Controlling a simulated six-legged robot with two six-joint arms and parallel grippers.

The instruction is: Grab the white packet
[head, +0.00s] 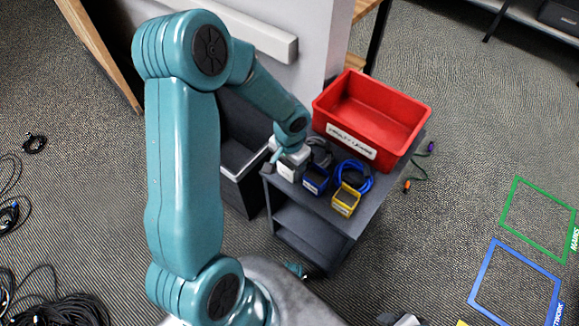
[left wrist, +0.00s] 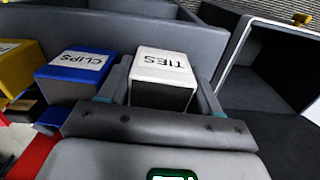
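The white packet, a small box labelled TIES (left wrist: 162,68), sits at the near left of a grey cart top in the head view (head: 290,170). My left gripper (head: 287,152) is down at this box, and its wrist hides part of it. In the left wrist view the two fingers (left wrist: 163,85) stand on either side of the box, very close to its sides. Whether they press on it cannot be told. The box looks upright. My right gripper is not seen.
A blue CLIPS box (head: 316,180) and a yellow box (head: 346,200) stand beside the white one. Coiled blue cable (head: 357,175) lies behind them. A red crate (head: 412,118) fills the cart's back. A dark open bin (head: 238,158) stands left of the cart (head: 320,218).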

